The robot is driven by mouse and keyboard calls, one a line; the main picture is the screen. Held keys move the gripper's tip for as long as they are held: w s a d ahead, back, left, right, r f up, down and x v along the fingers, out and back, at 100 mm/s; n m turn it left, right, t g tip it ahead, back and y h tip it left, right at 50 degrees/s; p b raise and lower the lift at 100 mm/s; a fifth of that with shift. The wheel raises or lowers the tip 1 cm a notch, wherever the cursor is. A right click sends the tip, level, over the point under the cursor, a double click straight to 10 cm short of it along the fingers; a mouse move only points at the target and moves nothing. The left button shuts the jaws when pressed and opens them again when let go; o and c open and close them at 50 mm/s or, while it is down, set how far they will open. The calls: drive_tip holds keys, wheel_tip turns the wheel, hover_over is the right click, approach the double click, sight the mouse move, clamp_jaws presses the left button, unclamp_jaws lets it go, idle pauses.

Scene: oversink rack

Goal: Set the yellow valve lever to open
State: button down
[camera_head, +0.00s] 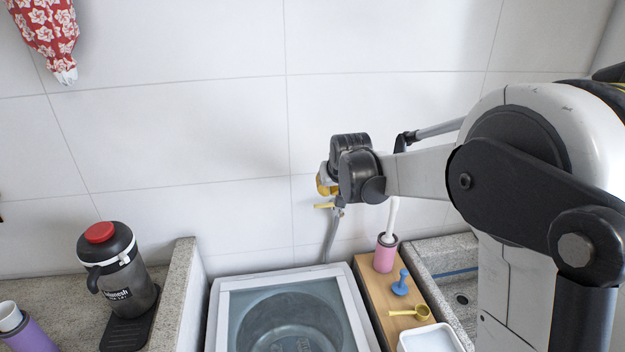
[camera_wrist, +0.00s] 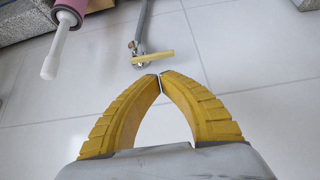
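The yellow valve lever (camera_head: 324,206) is on a small tap on the tiled wall, above the washing tub. It shows as a flat yellow bar in the wrist view (camera_wrist: 154,59), lying crosswise to the grey hose (camera_wrist: 143,22) joined at the valve. My gripper's yellow fingers (camera_wrist: 160,77) meet at their tips, with nothing seen between them. The tips are just short of the lever in the wrist view; I cannot tell whether they touch it. In the head view my gripper (camera_head: 325,188) is just above the lever, and my wrist partly hides the tap.
A black jug (camera_head: 118,270) stands at left. The wall around the valve is clear.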

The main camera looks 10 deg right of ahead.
sight(329, 205)
drive_tip(key=x, duration=0.8)
drive_tip(key=w+r+x, duration=0.1)
drive_tip(key=x, duration=0.3)
drive_tip(key=shift+w+f+b, duration=0.25)
drive_tip(key=shift+w+b, duration=0.05)
drive_tip(key=shift+b, duration=0.1)
